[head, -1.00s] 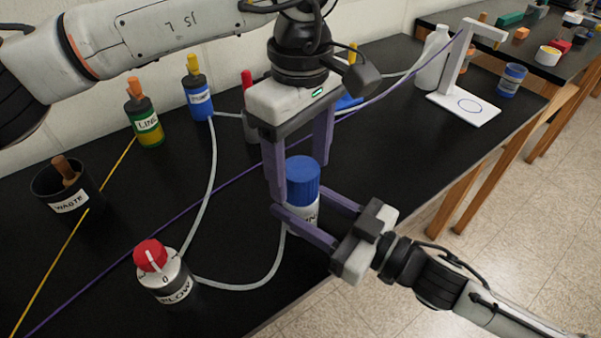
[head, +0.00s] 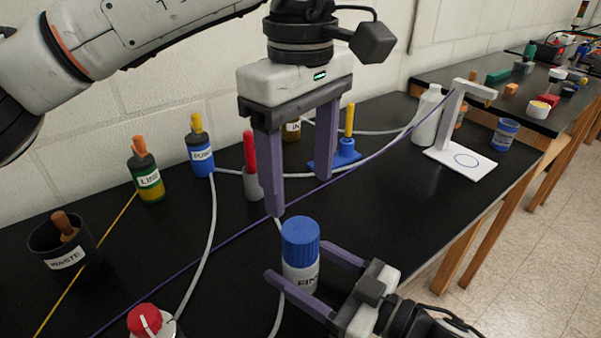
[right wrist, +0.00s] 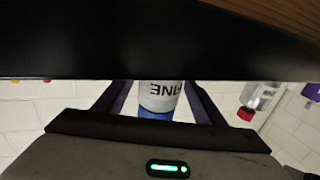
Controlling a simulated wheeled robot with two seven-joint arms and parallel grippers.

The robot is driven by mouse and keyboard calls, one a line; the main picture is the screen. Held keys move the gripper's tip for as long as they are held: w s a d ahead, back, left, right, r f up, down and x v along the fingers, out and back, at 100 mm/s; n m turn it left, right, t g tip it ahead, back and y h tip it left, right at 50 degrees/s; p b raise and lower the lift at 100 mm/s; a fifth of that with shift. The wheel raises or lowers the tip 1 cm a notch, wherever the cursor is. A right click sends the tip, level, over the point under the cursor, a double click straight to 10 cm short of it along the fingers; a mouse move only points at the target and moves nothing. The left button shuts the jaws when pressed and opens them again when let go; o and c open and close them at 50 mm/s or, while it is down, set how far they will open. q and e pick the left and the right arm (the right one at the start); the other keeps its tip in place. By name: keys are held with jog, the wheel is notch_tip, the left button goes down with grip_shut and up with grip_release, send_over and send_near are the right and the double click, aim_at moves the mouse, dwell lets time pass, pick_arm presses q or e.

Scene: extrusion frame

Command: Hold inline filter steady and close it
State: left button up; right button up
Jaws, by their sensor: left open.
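The inline filter (head: 301,277) is a white upright bottle with a ribbed blue cap (head: 300,241) and a label reading "FINE". It stands near the front edge of the black bench. The right wrist view shows the body (right wrist: 160,95) between the fingers, label upside down. My left gripper (head: 300,160) is open and empty, pointing down above and behind the cap, clear of it. I cannot tell how tightly the cap sits.
White tubes and a purple cord cross the bench. A white stand (head: 460,158) is at right.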

aim_at(315, 274)
jog(key=b+v, duration=0.1)
jog(key=v, duration=0.7)
jog(key=shift+s+d+f, duration=0.1)
jog(key=shift+s+d, duration=0.1)
jog(key=shift+v, duration=0.85)
